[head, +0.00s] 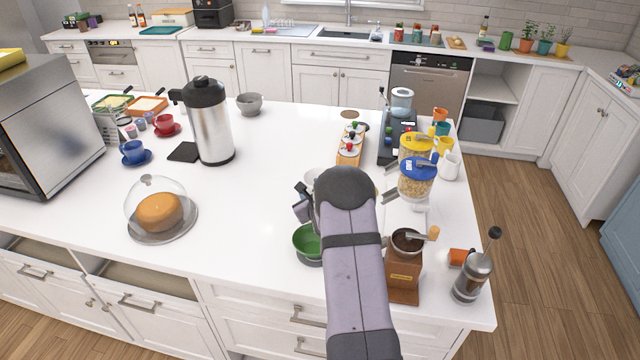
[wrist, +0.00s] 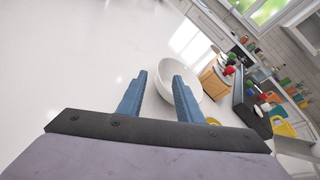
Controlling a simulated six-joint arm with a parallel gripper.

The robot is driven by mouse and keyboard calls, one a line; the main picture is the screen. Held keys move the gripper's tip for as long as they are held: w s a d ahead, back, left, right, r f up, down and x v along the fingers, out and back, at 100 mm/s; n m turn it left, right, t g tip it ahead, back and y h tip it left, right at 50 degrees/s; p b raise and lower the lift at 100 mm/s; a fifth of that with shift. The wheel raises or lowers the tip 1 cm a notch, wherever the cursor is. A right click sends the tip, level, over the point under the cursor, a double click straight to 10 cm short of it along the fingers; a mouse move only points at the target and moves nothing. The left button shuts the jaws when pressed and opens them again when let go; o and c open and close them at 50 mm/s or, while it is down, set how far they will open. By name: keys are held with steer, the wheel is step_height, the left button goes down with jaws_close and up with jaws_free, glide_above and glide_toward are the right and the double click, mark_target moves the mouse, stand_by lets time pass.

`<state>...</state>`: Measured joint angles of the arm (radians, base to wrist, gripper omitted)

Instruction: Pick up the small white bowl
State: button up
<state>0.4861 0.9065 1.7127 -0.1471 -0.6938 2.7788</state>
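The small white bowl (wrist: 166,72) sits upright on the white counter in the wrist view, just ahead of my fingertips. Its near side is partly covered by the right finger. In the head view only a sliver of the white bowl (head: 311,177) shows behind my arm. My gripper (wrist: 160,77) is open, its two blue fingers apart with nothing held between them. The right finger overlaps the bowl in the picture, and the left finger lies just left of it. I cannot tell whether either finger touches the bowl.
A green bowl (head: 306,239) rests on a grey one near the counter's front, beside my arm. A wooden pod holder (head: 349,150), a black coffee machine (head: 392,142), cereal dispensers (head: 415,178) and a wooden grinder (head: 403,275) stand to the right. Counter left of the bowl is clear.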

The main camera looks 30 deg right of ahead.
mark_target(309, 186)
steer(key=shift+p+x, duration=0.55)
steer(key=shift+x, duration=2)
jaws_close()
